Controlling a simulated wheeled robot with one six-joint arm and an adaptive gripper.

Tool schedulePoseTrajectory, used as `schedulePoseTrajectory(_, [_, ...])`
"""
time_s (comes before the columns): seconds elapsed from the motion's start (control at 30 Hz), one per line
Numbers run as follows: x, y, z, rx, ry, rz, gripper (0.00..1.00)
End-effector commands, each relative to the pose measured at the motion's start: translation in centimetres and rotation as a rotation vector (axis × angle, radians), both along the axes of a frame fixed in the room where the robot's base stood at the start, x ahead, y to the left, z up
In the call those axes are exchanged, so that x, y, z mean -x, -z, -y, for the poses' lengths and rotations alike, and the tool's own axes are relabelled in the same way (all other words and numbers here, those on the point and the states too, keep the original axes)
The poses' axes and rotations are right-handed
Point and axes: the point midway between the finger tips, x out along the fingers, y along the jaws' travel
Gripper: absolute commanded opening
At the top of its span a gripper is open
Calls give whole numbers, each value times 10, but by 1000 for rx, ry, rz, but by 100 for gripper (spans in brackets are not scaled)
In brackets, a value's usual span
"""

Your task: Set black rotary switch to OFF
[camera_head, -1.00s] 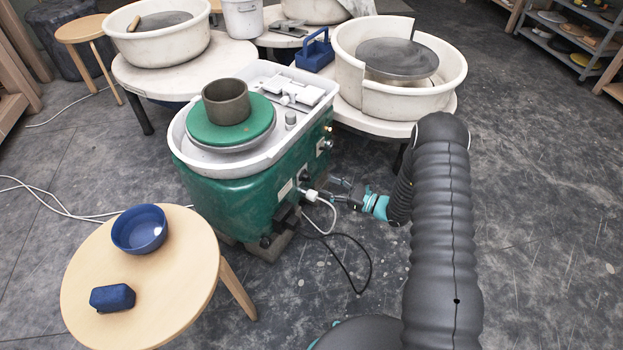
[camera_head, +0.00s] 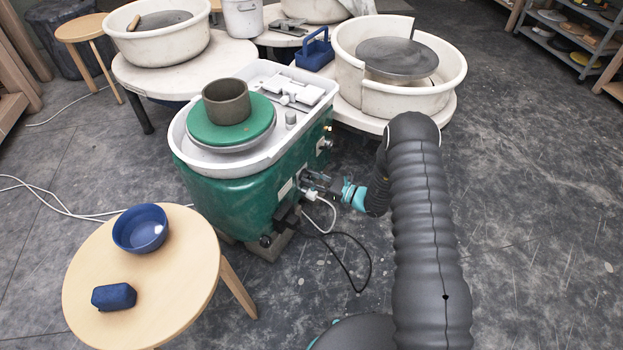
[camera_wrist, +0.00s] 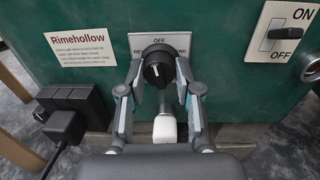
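The black rotary switch (camera_wrist: 157,66) sits on a pale plate on the green wheel housing, in the wrist view. The plate (camera_wrist: 160,40) reads OFF at the top, with lettering at left and right partly covered by the knob and fingers. A small white mark shows on the knob's face; I cannot tell for sure which position it points to. My gripper (camera_wrist: 160,78) is open, with one finger on each side of the knob. Contact with the knob is not clear. In the head view my gripper (camera_head: 318,184) is at the housing's right side, and the knob is hidden.
A white plug (camera_wrist: 165,128) sticks out below the knob, between my fingers. An ON/OFF toggle switch (camera_wrist: 285,32) is at the right, a black plug and box (camera_wrist: 72,108) at the left. The wheel (camera_head: 232,200) carries a brown pot (camera_head: 227,102). A round table (camera_head: 185,290) stands front left.

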Motion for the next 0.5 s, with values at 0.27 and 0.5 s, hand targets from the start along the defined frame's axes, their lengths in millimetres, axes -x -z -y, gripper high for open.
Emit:
schedulePoseTrajectory(0.27, [0,2,0,-13,0,-26,0])
schedulePoseTrajectory(0.5, [0,2,0,-76,0,-150,0])
